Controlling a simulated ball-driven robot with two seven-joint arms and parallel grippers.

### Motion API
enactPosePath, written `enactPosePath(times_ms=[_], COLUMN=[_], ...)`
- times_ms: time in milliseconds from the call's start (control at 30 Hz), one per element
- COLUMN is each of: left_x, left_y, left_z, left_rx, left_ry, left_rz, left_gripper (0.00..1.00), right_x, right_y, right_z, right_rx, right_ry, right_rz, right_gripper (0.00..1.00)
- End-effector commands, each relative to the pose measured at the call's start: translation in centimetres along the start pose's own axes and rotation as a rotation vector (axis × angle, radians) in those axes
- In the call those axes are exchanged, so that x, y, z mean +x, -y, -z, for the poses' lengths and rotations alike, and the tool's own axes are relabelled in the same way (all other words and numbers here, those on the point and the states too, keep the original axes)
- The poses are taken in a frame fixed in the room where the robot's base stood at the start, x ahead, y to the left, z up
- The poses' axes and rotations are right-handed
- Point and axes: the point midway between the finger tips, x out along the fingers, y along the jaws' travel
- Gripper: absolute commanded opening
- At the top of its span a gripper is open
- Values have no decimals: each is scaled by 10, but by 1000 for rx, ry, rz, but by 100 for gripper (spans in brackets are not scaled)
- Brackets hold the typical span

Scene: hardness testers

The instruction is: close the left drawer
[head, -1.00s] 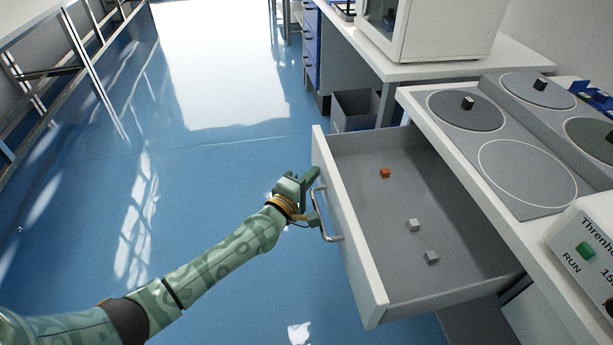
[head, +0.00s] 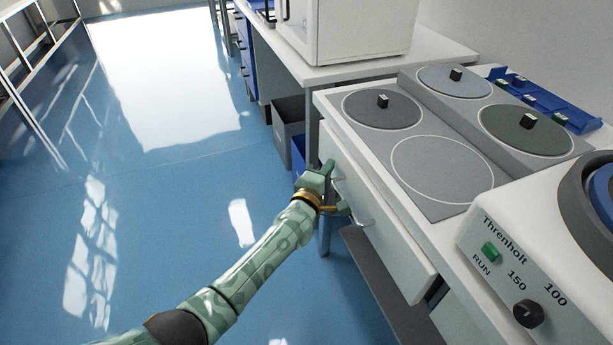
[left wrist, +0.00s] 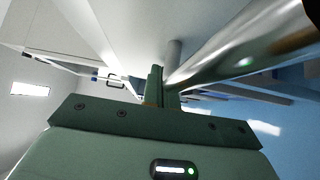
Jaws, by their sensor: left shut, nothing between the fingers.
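The left drawer (head: 393,238) is under the white bench top. Its white front is now close to the bench edge, and its inside is hidden. A dark gap shows at the front's near end, so it stands slightly out or nearly flush; I cannot tell exactly. My left gripper (head: 340,190) is shut and empty at the drawer front, beside the metal handle (head: 364,222). In the left wrist view the shut fingers (left wrist: 158,88) are close to the shiny handle bar (left wrist: 245,55); contact is unclear. My right gripper is not in view.
The bench top holds round grey discs (head: 382,108) with black knobs and a white Threnholt machine (head: 510,250) at the right. A grey bin (head: 287,128) stands beyond the drawer. The blue floor (head: 150,200) at left is clear.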

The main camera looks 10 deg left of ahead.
Motion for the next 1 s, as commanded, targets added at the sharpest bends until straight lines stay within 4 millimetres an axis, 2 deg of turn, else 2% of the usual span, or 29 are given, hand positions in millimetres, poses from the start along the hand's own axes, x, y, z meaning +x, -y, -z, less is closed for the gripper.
enactPosePath(times_ms=[100, 300, 600, 1000], left_x=[11, 21, 23, 18], left_y=[3, 1, -2, -6], left_z=[-11, -20, -23, -24], left_rx=[0, 0, 1, 0], left_ry=[0, -1, 2, 2], left_rz=[2, 0, -3, -7], left_gripper=[0, 0, 0, 0], right_x=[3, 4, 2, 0], right_y=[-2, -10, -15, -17], right_z=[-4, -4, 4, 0], right_rx=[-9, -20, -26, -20], right_ry=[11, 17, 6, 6], right_rz=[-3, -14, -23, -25], right_gripper=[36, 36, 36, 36])
